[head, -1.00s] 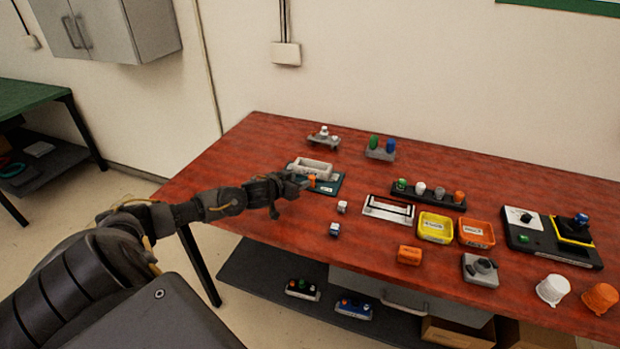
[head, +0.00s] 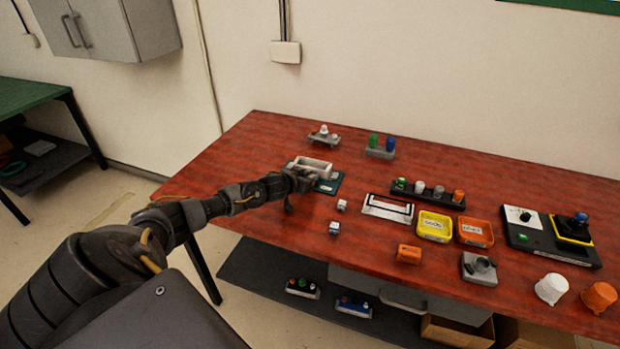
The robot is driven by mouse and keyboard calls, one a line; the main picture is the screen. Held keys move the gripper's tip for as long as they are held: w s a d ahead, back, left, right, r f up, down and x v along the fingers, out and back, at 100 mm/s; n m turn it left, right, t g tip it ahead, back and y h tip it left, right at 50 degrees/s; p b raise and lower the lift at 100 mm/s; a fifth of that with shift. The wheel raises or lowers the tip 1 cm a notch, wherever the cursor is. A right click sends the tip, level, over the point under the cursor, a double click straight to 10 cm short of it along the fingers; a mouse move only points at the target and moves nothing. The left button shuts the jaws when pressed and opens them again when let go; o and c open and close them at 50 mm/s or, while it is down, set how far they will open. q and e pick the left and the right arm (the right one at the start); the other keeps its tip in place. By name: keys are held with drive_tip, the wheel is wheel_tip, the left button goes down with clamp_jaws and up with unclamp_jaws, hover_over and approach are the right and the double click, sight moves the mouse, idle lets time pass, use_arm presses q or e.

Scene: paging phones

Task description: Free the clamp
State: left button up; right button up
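A dark teal plate (head: 331,186) bearing a pale open-topped block (head: 314,164) lies on the left part of the red-brown table. I cannot tell for sure which part of it is the clamp. My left gripper (head: 308,180) is at the front left of this fixture, over or against the plate. It covers part of the fixture. Its fingers are dark and too small to tell whether they are open or shut, or whether they touch or hold anything. My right gripper is not in view.
Two small white cubes (head: 342,205) (head: 334,228) lie right of my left gripper. A white frame with a black bar (head: 387,208), a yellow tray (head: 434,238) and an orange tray (head: 475,243) lie farther right. Peg stands (head: 380,154) are at the back. The table's front left is clear.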

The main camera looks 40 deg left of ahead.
use_arm(q)
clamp_jaws()
drive_tip(key=a, duration=0.1)
drive_tip(key=s+a, duration=0.1)
drive_tip(key=a, duration=0.2)
drive_tip(key=shift+s+a, duration=0.3)
drive_tip(key=shift+o, duration=1.7)
unclamp_jaws()
drive_tip(key=o, duration=0.3)
drive_tip(key=shift+s+a, duration=0.1)
drive_tip(key=shift+a, duration=0.05)
drive_tip(key=shift+o, duration=0.2)
